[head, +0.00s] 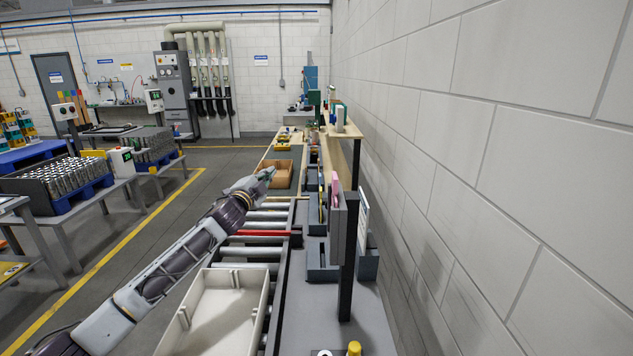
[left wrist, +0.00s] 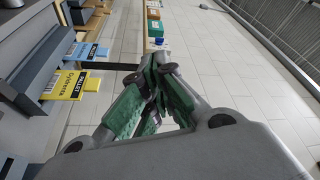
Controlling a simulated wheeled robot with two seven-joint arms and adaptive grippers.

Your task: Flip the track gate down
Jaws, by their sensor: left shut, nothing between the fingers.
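My left arm reaches in from the left in the head view. Its gripper (head: 266,175) is shut and empty above the roller conveyor (head: 262,252), just in front of a brown open box (head: 285,166). In the left wrist view the green fingers of the gripper (left wrist: 154,70) meet at their tips with nothing between them. A red bar (head: 262,233) lies across the conveyor track, nearer to me than the gripper. It looks flat and level with the rollers; I cannot tell for sure whether it is the track gate. My right gripper is not in view.
A cream tray (head: 222,310) sits at the near end of the conveyor. A grey bench with a dark post (head: 348,255) and bins (head: 318,262) runs along the right, beside the white block wall. Tables with crates of cans (head: 70,180) stand left. The floor between is clear.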

